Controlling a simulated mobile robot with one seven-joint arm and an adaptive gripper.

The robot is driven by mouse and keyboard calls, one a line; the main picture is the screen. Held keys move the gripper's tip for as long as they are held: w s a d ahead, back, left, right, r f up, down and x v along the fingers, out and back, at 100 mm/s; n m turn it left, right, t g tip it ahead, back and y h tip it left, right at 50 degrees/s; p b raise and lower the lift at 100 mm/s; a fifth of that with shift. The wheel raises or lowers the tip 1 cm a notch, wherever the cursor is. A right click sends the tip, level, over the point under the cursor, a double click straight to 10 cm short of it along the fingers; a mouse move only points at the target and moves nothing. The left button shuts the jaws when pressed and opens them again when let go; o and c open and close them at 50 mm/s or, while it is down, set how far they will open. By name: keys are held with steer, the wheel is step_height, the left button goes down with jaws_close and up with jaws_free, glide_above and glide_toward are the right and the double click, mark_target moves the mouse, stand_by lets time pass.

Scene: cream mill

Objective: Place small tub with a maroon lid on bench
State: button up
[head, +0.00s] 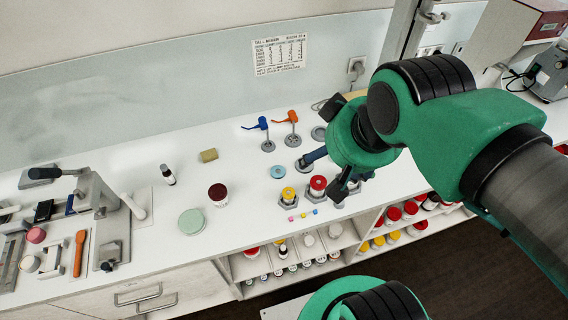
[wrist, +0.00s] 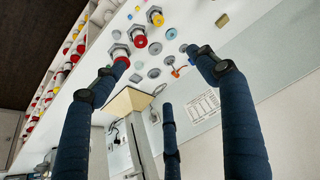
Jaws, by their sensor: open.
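The small tub with a maroon lid (head: 217,192) stands upright on the white bench (head: 150,240), left of the middle in the head view. It is white below its dark lid. My gripper (head: 320,178) is well to the right of the tub, above the bench, apart from it. In the wrist view my gripper (wrist: 155,68) has its dark blue fingers spread wide with nothing between them. I cannot make out the maroon-lidded tub in the wrist view.
Yellow-lidded (head: 288,194) and red-lidded (head: 317,186) tubs stand right of the tub. A pale green disc (head: 191,221) and a dark bottle (head: 167,175) are close to its left. A lever press (head: 103,215) stands far left. Shelves of lidded tubs (head: 393,214) lie below the bench.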

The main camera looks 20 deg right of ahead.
steer(key=w+a+f+n+g, duration=0.1)
steer(key=w+a+f+g, duration=0.1)
steer(key=w+a+f, duration=0.5)
steer(key=w+a+f+g, duration=0.1)
steer(key=w+a, duration=0.4)
steer(key=w, duration=0.5)
steer(key=w+a+f+g, duration=0.1)
steer(key=w+a+f, duration=0.1)
steer(key=a+f, duration=0.2)
steer(key=w+a+f, duration=0.3)
steer(key=a+f, duration=0.2)
steer(key=f, duration=0.4)
steer(key=w+a+f+n+g+p, duration=0.1)
steer(key=w+a+f, duration=0.1)
steer(key=a+f, duration=0.3)
steer(key=shift+w+f+g, duration=0.3)
steer(key=shift+f, duration=0.5)
steer(key=shift+f, duration=0.1)
